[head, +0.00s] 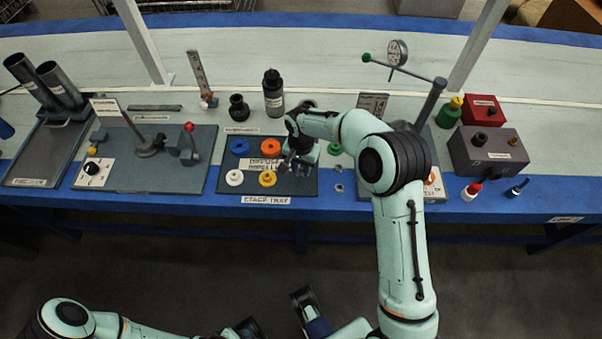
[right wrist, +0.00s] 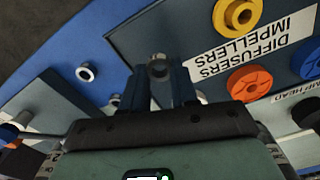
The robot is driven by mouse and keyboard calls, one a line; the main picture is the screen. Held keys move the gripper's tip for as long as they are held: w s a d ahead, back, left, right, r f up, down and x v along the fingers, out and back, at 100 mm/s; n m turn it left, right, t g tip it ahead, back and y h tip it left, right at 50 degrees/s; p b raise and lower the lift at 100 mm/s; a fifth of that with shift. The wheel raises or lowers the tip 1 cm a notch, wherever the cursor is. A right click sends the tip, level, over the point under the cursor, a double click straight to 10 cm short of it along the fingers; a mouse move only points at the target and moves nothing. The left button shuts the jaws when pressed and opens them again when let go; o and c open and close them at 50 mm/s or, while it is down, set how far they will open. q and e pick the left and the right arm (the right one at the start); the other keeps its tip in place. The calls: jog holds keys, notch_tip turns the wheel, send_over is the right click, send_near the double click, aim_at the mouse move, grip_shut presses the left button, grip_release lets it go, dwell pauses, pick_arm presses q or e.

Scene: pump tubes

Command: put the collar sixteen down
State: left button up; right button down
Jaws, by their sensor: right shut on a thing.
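My right gripper (right wrist: 160,88) is shut on a small grey metal collar (right wrist: 158,68), which shows between the two dark blue fingertips in the right wrist view. In the head view the right gripper (head: 290,164) is over the right part of the dark stage tray (head: 222,186); the held collar is hard to make out there. I cannot tell whether the collar touches the tray. Another grey collar (right wrist: 86,72) lies on the blue table strip, also seen in the head view (head: 338,188).
The tray holds a blue wheel (head: 239,146), an orange wheel (head: 270,147), a white wheel (head: 235,178) and a yellow wheel (head: 267,179). A black bottle (head: 273,94) stands behind. A grey fixture board (head: 200,170) is left of the tray. The tray's front right part looks bare.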

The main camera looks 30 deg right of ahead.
aim_at(301, 179)
jog(key=shift+f, duration=1.75)
jog(key=shift+f+b, duration=0.15)
jog(key=shift+b, duration=0.15)
jog(key=c, duration=0.9)
grip_release()
jog(key=shift+o, duration=0.2)
jog(key=shift+r, duration=0.2)
notch_tip(301, 179, up, 12)
jog(key=p, duration=0.2)
jog(key=shift+s+f, duration=0.1)
